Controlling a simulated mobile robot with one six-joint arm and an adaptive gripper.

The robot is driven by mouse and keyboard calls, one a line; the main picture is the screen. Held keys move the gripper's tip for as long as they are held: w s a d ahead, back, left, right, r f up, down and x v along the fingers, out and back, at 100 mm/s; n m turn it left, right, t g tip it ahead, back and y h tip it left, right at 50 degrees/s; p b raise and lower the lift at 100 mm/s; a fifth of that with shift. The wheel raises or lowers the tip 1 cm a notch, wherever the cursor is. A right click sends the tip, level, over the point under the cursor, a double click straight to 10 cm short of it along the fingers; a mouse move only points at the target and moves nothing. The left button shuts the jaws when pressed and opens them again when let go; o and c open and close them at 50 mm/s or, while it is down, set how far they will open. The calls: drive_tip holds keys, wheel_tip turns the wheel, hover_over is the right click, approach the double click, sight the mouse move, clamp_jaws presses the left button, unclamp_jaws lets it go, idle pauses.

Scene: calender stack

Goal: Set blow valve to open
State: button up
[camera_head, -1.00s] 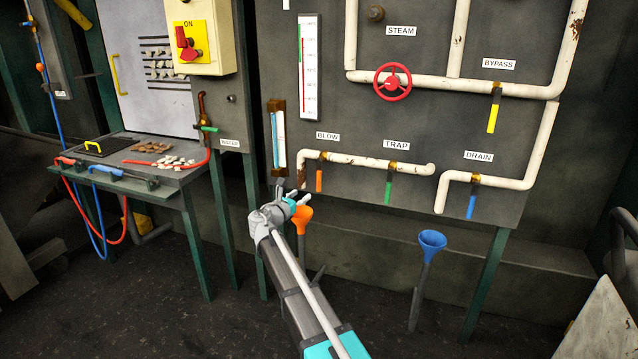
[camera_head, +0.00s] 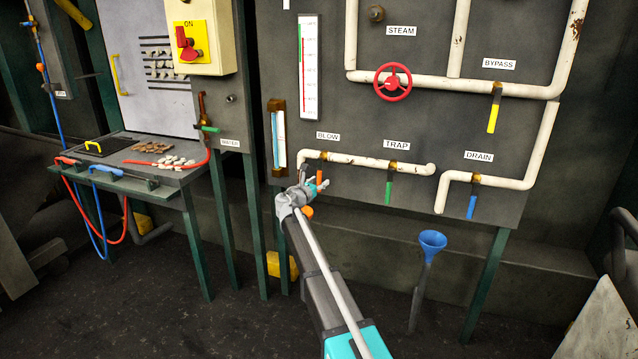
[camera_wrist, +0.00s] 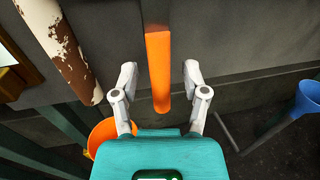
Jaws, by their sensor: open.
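The blow valve has an orange lever (camera_head: 319,176) that hangs straight down from the white pipe under the BLOW label (camera_head: 328,136). In the wrist view the orange lever (camera_wrist: 158,70) stands between the two fingers, with a gap on each side. My gripper (camera_wrist: 160,80) is open around the lever's lower part and does not visibly touch it. In the head view my gripper (camera_head: 312,182) partly covers the lever's lower end.
The green TRAP lever (camera_head: 389,189) and the blue DRAIN lever (camera_head: 471,205) hang to the right. An orange funnel (camera_wrist: 105,132) is below left of the lever and a blue funnel (camera_head: 433,241) stands to the right. A rusty white pipe end (camera_wrist: 62,48) is close on the left.

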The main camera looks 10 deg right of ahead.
clamp_jaws()
idle(0.3)
drive_tip(key=shift+d, duration=0.1)
